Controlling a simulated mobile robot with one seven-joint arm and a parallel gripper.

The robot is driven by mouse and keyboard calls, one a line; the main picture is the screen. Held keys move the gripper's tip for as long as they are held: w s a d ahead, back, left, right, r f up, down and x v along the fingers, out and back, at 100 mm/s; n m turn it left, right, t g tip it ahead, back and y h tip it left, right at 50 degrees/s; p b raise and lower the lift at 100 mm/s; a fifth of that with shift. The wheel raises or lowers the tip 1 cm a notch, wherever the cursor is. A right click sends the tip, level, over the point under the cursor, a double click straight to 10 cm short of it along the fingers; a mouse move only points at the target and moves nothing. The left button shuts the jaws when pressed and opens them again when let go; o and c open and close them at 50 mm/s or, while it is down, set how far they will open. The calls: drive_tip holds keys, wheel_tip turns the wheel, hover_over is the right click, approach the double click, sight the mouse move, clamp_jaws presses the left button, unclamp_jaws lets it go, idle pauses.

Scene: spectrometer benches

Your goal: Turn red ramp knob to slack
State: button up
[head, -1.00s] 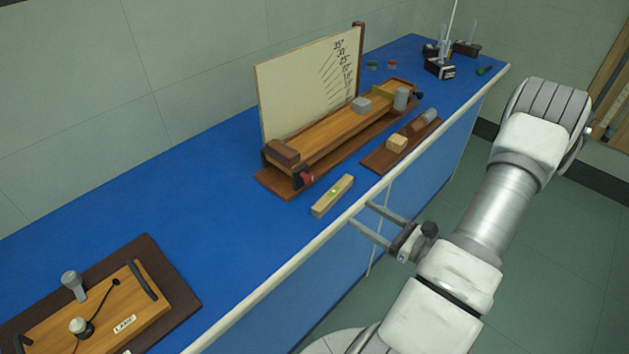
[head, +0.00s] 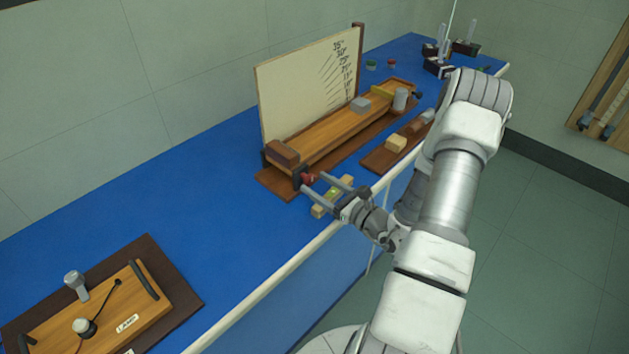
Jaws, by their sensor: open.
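The red ramp knob (head: 308,178) is on the near left end of the wooden ramp (head: 345,128), low beside a dark bracket. The ramp stands on a dark brown base (head: 275,183) in front of a cream angle board (head: 300,88). My gripper (head: 314,186) is open, its two fingers reaching over the bench edge towards the knob. The fingertips are close to the knob, one near its lower side; I cannot tell whether they touch it. Part of the knob's front is hard to make out, and its setting is too small to read.
A spirit level (head: 320,211) lies under my fingers, partly hidden. A brown board with a yellow block (head: 396,143) lies right of the ramp. A lamp panel (head: 125,310) is at the lower left. The blue bench top (head: 200,215) between is clear.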

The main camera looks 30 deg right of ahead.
drive_tip(key=shift+x, duration=0.9)
drive_tip(key=shift+c, duration=0.2)
clamp_jaws()
